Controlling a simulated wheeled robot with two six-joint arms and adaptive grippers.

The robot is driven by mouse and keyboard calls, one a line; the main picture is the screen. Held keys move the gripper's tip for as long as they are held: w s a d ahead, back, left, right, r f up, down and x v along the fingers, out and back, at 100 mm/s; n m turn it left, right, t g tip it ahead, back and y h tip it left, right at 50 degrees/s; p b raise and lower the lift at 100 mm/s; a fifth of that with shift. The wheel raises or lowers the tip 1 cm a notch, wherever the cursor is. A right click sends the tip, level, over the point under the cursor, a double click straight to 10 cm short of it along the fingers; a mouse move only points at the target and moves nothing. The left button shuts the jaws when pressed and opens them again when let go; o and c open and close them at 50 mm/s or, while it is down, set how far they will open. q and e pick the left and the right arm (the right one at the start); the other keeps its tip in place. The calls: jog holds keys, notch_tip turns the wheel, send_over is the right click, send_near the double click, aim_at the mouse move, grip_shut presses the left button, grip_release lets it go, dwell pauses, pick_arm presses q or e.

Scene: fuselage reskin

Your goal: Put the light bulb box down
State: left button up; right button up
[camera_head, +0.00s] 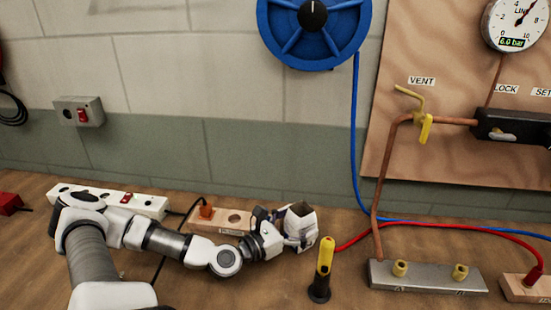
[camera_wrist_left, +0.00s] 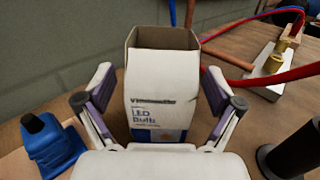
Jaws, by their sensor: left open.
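The light bulb box (camera_head: 302,217) is a small white carton with an open top, standing on the wooden workbench just past my left gripper (camera_head: 285,230). In the left wrist view the box (camera_wrist_left: 160,92) stands upright, with "LED Bulb" print and a blue band on its near face. My left gripper (camera_wrist_left: 160,100) is open, with one finger on each side of the box. Gaps show between the fingers and the box sides. The base of the box is partly hidden by the gripper. My right gripper is in neither view.
A yellow-and-black tool in a black holder (camera_head: 320,290) stands right of the box. A metal block with brass fittings (camera_head: 428,275) and a red hose (camera_head: 440,226) lie further right. A wooden block (camera_head: 222,220) and white power strip (camera_head: 108,200) are left. The wall is close behind.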

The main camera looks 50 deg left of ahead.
aim_at(291, 223)
pick_arm(q)
jog(key=s+p, duration=0.1)
jog(key=s, duration=0.1)
jog(key=s+r+p, duration=0.1)
jog(key=s+p, duration=0.1)
jog(key=shift+a+p, duration=0.2)
jog(key=shift+p, duration=0.1)
jog(key=s+p, duration=0.1)
jog(key=s, duration=0.1)
jog(key=s+p, duration=0.1)
jog(key=s, duration=0.3)
jog(key=shift+a+f+p, duration=0.3)
jog(key=shift+f+p, duration=0.1)
jog(key=shift+s+f, duration=0.1)
jog(key=shift+s, duration=0.1)
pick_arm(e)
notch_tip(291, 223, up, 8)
